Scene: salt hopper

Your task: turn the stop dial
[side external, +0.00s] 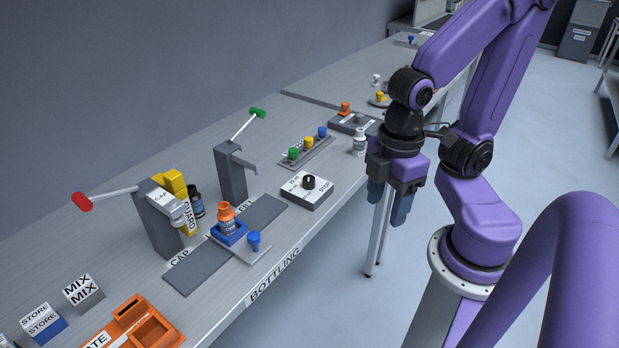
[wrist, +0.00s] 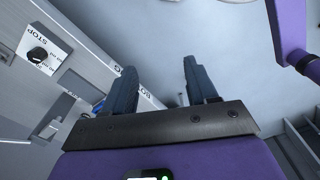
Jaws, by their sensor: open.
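The stop dial is a black knob (side external: 309,182) on a low box with a white top (side external: 298,190), near the front edge of the bench. In the wrist view the black knob (wrist: 37,55) shows at the upper left, with STOP printed on the white plate (wrist: 52,43) beside it. My gripper (side external: 387,205) is open and empty, pointing down off the front edge of the bench, to the right of the dial and apart from it. In the wrist view its two fingers (wrist: 158,88) stand apart over the floor.
Left of the dial stand a grey post with a green-tipped lever (side external: 232,172), an orange-capped bottle (side external: 227,219) on a blue holder and a red-tipped lever press (side external: 160,220). Behind are a tray of coloured pegs (side external: 307,148) and a white bottle (side external: 359,142).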

